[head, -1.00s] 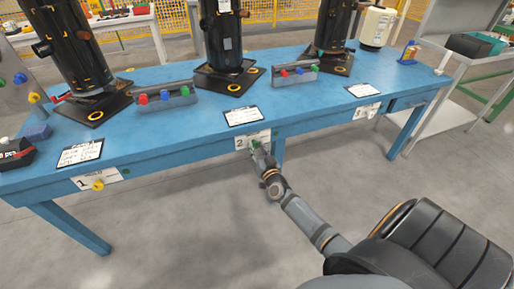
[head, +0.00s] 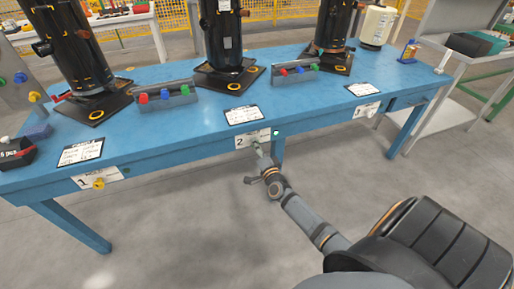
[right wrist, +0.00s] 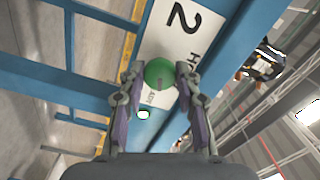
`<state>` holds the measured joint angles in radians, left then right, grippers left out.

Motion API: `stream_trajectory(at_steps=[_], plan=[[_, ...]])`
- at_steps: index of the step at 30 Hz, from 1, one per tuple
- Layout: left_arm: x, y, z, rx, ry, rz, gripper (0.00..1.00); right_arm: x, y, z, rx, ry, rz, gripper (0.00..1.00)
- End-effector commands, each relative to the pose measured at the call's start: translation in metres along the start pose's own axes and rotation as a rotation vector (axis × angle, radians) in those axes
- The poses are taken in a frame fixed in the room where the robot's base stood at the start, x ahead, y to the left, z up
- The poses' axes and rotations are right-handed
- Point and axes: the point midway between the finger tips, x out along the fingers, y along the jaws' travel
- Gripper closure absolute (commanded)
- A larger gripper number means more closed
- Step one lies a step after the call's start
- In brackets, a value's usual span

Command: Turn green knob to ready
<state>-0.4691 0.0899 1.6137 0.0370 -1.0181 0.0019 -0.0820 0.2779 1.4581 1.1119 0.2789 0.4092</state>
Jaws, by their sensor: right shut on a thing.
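The green knob (right wrist: 159,72) sits on the white plate (right wrist: 183,32) marked 2 on the front edge of the blue table. In the right wrist view it lies between the two fingertips of my right gripper (right wrist: 158,77), which is shut on it. Part of the lettering on the plate is hidden by the knob and fingers. In the head view my right gripper (head: 258,148) covers most of the knob. My left gripper is not in view.
The blue table (head: 190,125) bears black compressors (head: 220,35) and trays with coloured knobs (head: 165,97). A yellow knob (head: 98,183) is at plate 1, and another plate (head: 366,110) is at the right. The floor before the table is clear.

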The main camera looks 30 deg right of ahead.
Motion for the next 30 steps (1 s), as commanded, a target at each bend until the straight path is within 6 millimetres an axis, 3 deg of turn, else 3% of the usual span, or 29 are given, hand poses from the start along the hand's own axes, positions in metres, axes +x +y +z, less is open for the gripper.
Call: stream_trajectory(at_steps=[15,30], plan=[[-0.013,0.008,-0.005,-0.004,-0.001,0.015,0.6,-0.001,0.002,0.001,0.313,-0.001,0.003,0.99],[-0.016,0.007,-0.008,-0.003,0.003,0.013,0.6,-0.001,0.002,0.001,0.369,-0.001,0.004,0.99]])
